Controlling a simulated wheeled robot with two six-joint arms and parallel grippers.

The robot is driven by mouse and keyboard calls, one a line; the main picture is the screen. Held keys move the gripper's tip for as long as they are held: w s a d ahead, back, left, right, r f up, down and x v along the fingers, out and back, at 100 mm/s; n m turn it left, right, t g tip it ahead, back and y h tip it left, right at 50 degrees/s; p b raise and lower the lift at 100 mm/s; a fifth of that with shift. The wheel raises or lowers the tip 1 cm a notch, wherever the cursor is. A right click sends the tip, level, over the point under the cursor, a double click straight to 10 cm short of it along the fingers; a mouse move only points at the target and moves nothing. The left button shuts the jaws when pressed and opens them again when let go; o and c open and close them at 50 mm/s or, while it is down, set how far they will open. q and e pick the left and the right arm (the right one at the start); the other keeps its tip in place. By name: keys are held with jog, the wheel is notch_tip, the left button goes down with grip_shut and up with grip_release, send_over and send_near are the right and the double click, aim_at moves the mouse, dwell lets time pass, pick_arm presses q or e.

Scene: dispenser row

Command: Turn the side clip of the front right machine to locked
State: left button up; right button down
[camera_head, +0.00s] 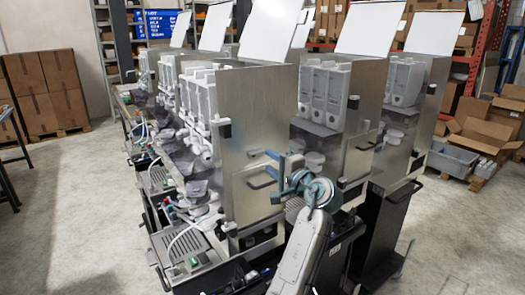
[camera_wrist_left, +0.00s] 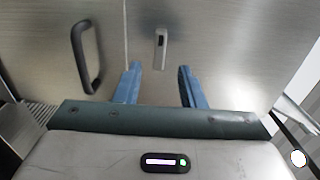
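The nearest machine (camera_head: 255,125) has a brushed steel side panel facing me, which also fills the left wrist view (camera_wrist_left: 225,45). On this panel the left wrist view shows a small, light metal clip (camera_wrist_left: 161,48) with a dark slot, standing upright. My left gripper (camera_head: 274,164) is at the panel. Its two blue fingers (camera_wrist_left: 160,78) are spread apart with nothing between them, and the clip shows just beyond the gap. I cannot tell whether they touch the panel. My right gripper is not in view.
A dark bar handle (camera_wrist_left: 86,56) sits left of the clip on the panel. More machines stand behind and to the right, one with its own side panel (camera_head: 364,110). Cardboard boxes and a grey bin (camera_head: 452,160) lie at the right. The floor (camera_head: 70,215) at left is clear.

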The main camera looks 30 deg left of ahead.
aim_at(260, 155)
pick_arm(q)
jog(key=p+x, duration=0.2)
jog(key=x, duration=0.2)
jog(key=shift+w+r, duration=0.1)
jog(key=shift+w+a, duration=0.15)
jog(key=shift+a, duration=0.4)
grip_shut()
